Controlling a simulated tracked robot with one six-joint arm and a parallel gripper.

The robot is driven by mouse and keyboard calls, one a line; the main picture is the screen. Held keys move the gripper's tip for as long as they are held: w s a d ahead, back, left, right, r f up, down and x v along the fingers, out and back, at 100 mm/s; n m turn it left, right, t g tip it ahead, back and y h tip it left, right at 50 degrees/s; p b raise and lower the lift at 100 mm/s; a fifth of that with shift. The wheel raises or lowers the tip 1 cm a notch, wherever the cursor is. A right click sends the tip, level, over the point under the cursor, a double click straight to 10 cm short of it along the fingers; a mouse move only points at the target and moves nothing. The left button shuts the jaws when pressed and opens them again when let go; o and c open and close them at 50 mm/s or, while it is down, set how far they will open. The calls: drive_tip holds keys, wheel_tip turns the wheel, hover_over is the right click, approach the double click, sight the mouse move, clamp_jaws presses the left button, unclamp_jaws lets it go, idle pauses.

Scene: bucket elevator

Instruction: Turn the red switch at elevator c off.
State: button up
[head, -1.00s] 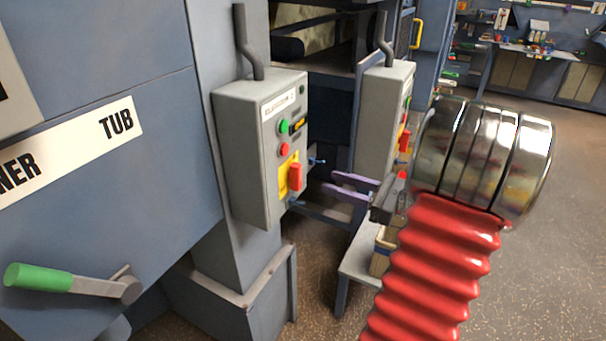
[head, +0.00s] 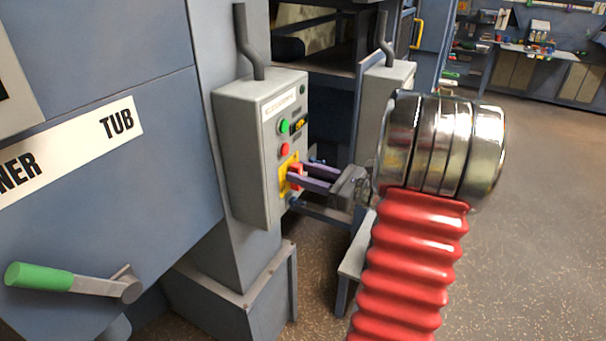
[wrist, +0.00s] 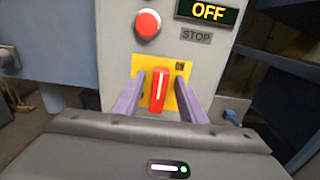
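The red switch (wrist: 159,90) sits upright on a yellow plate (wrist: 183,104) on the front of a grey control box (head: 246,150). In the wrist view a pale line runs up its handle. My gripper (head: 291,175) is at the switch, with one purple finger on each side of the handle. In the wrist view its fingers (wrist: 160,88) are apart, with yellow showing between each finger and the handle. The display (wrist: 208,11) above reads OFF, over a STOP label. The box's name label (head: 284,103) is too blurred to read surely.
A red button (wrist: 148,24) is above the switch, and a green button (head: 284,125) is higher on the box. A second grey box (head: 384,84) stands behind, mostly hidden by my arm. A green-handled lever (head: 40,277) sticks out at lower left. Open floor lies right.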

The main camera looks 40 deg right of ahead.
drive_tip(key=shift+c, duration=0.4)
clamp_jaws()
drive_tip(key=shift+n, duration=0.4)
drive_tip(key=n, duration=0.5)
drive_tip(key=a+f+n, duration=0.1)
drive_tip(key=n, duration=0.5)
drive_tip(key=a+f+n, duration=0.1)
drive_tip(key=n, duration=0.5)
drive_tip(key=shift+s+f, duration=0.1)
drive_tip(key=shift+s, duration=0.25)
